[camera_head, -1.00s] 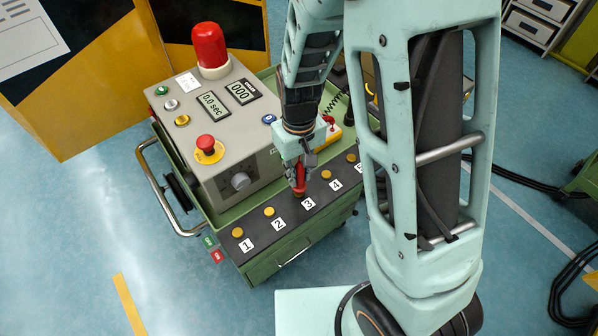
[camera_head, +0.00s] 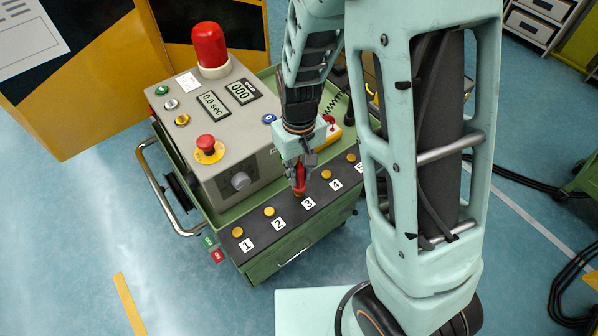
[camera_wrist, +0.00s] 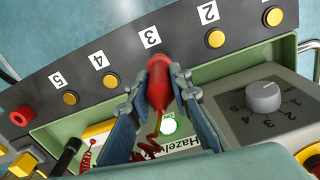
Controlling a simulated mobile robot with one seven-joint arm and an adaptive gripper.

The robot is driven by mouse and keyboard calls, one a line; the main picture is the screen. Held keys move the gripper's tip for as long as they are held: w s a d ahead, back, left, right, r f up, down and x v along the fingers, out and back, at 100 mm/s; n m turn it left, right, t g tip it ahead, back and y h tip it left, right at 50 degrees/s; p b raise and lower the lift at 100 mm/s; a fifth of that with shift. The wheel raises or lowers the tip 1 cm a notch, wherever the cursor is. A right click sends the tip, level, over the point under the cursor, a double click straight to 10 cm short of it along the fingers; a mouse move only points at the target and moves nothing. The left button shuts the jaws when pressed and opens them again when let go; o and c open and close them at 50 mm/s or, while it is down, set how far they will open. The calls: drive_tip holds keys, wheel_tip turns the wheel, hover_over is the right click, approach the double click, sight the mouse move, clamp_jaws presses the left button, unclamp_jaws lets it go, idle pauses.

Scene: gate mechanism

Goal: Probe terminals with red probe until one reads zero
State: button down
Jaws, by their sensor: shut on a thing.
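My gripper (camera_head: 298,160) is shut on the red probe (camera_head: 300,180) and holds it over the terminal strip (camera_head: 262,235) of the green cart. The probe's tip is at the place labelled 3, and that terminal is hidden under it. The wrist view also shows the red probe (camera_wrist: 158,90) between the blue-grey fingers, its red lead hanging behind. Brass terminals 1 (camera_head: 237,232), 2 (camera_head: 269,211), 4 (camera_head: 326,174) and 5 (camera_wrist: 71,98) are bare. The counter display (camera_head: 243,91) reads 000, and the timer display (camera_head: 213,104) reads 0.0 sec.
The grey console carries a red beacon (camera_head: 209,45), a red mushroom button (camera_head: 206,143) and a numbered rotary knob (camera_wrist: 264,97). A green light (camera_wrist: 168,126) glows beside the probe. A red socket (camera_wrist: 21,116) sits past terminal 5. My arm blocks the cart's right end in the head view.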

sight(299, 162)
drive_tip(key=shift+r+p, duration=1.6)
drive_tip(key=shift+r, duration=0.75)
drive_tip(key=w+d+r+m, duration=0.1)
drive_tip(key=w+d+m, duration=0.1)
drive_tip(key=d, duration=0.3)
drive_tip(key=w+d+r+m, duration=0.2)
drive_tip(key=w+d+m, duration=0.1)
drive_tip(key=d, duration=0.3)
drive_tip(key=shift+w+d+r, duration=0.15)
drive_tip(key=shift+w+r, duration=0.1)
drive_tip(key=shift+w, duration=0.6)
